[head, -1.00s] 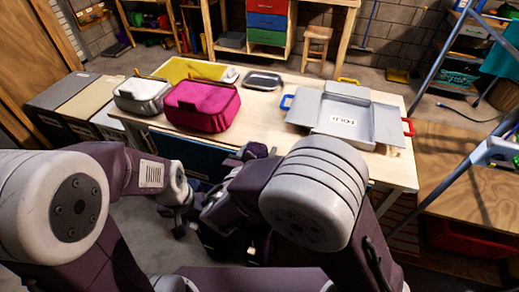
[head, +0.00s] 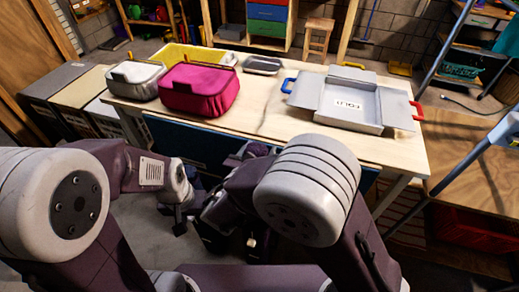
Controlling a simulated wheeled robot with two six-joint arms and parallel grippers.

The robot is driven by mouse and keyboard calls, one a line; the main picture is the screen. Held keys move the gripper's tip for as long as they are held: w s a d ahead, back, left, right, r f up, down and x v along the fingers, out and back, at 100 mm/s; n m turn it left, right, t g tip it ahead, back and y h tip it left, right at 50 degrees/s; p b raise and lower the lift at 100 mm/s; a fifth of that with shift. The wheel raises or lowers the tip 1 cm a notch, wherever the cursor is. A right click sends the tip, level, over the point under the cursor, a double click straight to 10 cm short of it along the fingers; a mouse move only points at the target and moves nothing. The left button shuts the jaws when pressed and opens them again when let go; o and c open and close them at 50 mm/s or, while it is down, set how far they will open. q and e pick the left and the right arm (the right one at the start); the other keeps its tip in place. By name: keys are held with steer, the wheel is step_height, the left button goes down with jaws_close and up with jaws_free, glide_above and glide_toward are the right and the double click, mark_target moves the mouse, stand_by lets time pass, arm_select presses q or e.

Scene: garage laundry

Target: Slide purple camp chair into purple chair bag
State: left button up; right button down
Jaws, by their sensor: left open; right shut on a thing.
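My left gripper (head: 178,220) hangs low in front of the table, at the left of the two, open and with nothing seen between its fingers. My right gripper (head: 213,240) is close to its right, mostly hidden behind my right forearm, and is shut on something. A dark purple shape (head: 254,150) shows just above that forearm, near the table's front edge. It may be the held thing, but I cannot tell whether it is the camp chair or the chair bag. No separate chair or bag can be made out.
The wooden table (head: 270,115) is in front of me. Grey boxes (head: 62,88) stand left; a blue stepladder frame (head: 462,158) stands right.

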step_height(320, 180, down, 20)
steer(key=b, duration=1.6)
steer(key=shift+r, duration=0.25)
steer(key=shift+b, duration=0.3)
steer(key=shift+f, duration=0.35)
steer(key=shift+c, duration=2.2)
jaws_free()
steer(key=p+v, duration=0.2)
steer(key=v, duration=0.7)
